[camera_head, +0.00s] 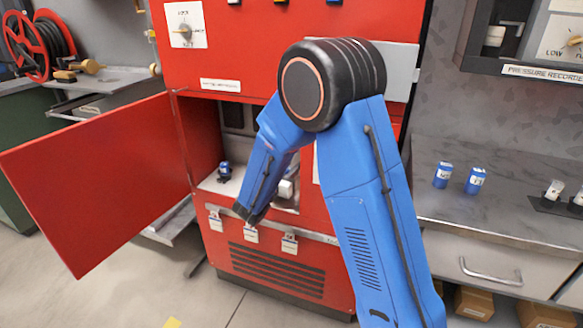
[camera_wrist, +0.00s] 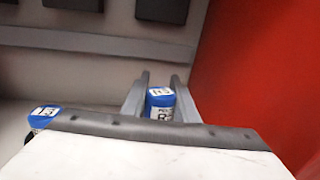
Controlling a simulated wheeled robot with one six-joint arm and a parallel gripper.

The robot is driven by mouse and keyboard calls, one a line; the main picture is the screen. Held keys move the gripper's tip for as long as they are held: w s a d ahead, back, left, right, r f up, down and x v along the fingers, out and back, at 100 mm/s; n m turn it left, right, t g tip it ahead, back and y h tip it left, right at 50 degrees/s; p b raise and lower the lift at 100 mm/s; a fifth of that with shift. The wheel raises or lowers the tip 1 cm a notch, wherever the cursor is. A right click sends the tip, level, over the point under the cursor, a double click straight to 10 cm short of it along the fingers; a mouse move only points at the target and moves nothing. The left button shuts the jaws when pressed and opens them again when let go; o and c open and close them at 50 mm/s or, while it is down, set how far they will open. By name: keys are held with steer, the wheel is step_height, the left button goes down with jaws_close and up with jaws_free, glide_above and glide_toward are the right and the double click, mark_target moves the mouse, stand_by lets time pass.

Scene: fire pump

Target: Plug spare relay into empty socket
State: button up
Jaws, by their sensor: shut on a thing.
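In the wrist view, my gripper (camera_wrist: 160,92) has its two grey fingers on either side of a blue-capped relay (camera_wrist: 160,104) with a white label, and is shut on it. The relay's lower part is hidden behind the gripper's pale body. A second blue-capped relay (camera_wrist: 42,118) stands to the left; it also shows in the head view inside the red cabinet (camera_head: 224,172). Dark square-edged blocks (camera_wrist: 162,10), possibly sockets, are on the back panel above and ahead of the fingers. In the head view, my blue arm reaches into the cabinet and hides much of its interior.
The red cabinet door (camera_head: 100,180) stands open at the left. A red wall (camera_wrist: 265,80) is close on the right in the wrist view. White tags (camera_head: 289,244) hang along the cabinet front.

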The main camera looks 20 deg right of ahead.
steer(key=shift+f, duration=1.45)
stand_by(0.5)
steer(key=o, duration=1.1)
steer(key=v, duration=1.7)
steer(key=shift+s+a, duration=0.1)
steer(key=shift+a, duration=0.1)
